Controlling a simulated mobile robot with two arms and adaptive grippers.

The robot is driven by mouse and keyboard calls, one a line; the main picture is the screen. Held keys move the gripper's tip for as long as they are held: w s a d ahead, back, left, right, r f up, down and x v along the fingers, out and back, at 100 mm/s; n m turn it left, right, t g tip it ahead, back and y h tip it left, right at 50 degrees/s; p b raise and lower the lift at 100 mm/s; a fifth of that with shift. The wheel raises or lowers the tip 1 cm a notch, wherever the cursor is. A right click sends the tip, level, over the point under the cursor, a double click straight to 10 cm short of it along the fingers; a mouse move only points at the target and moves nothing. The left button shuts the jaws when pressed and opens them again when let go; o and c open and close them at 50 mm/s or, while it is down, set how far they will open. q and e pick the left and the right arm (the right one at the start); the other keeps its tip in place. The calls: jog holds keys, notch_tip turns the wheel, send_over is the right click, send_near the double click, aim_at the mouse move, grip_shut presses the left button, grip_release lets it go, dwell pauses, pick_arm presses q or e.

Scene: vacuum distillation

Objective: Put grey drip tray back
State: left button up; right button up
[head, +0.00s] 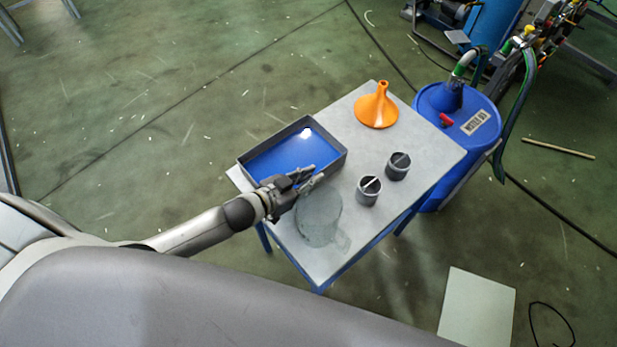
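The grey drip tray (330,161) is a dark rectangular tray with a bright blue inside. It lies on the left part of a small table (432,136). My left gripper (318,174) is at the tray's near long wall and overlaps it in the head view. Its fingers point to the right along that wall. I cannot tell whether they touch the wall or are closed on it. The gripper hides part of the near wall. My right gripper is not in view.
A clear glass jug (318,222) stands close to my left gripper, on its near side. Two dark grey cups (368,192) (398,167) and an orange funnel (377,108) stand further right. A blue drum (455,125) is beyond the table's right edge.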

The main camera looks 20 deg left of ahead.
pick_arm(q)
jog(key=shift+o, duration=0.3)
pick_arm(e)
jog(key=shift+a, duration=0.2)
pick_arm(q)
jog(key=shift+r, duration=0.2)
jog(key=shift+s+a, duration=0.2)
jog(key=shift+s, duration=0.15)
jog(key=v, duration=1.1)
jog(key=shift+b, duration=0.35)
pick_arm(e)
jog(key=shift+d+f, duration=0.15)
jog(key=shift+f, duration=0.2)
pick_arm(q)
jog(key=shift+r, duration=0.15)
jog(key=shift+s, duration=0.1)
